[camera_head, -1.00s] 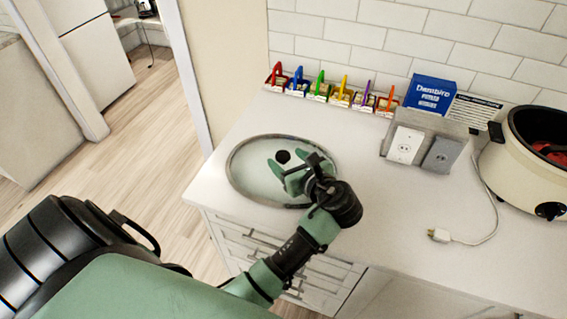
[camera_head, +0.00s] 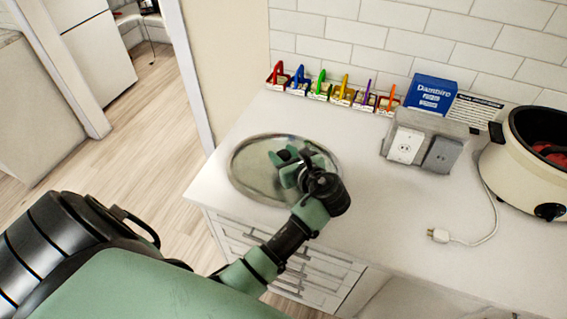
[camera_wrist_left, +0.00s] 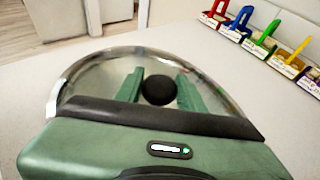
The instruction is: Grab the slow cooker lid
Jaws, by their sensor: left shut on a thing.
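The slow cooker lid (camera_head: 247,178) is a round glass disc with a metal rim and a black knob, near the left end of the white counter. My left gripper (camera_head: 287,158) is over the middle of the lid, shut on its knob. In the left wrist view the black knob (camera_wrist_left: 158,91) sits between the two green fingers, with the clear lid (camera_wrist_left: 103,75) around it. I cannot tell whether the lid touches the counter. The cream slow cooker (camera_head: 515,178) stands open at the right edge, with red contents. My right gripper is not in view.
Several small colored-handled items (camera_head: 321,87) line the tiled back wall. A blue box (camera_head: 432,93) stands behind a grey outlet box (camera_head: 428,138). A white plug and cord (camera_head: 440,236) lie in front of the cooker. The counter's middle is clear.

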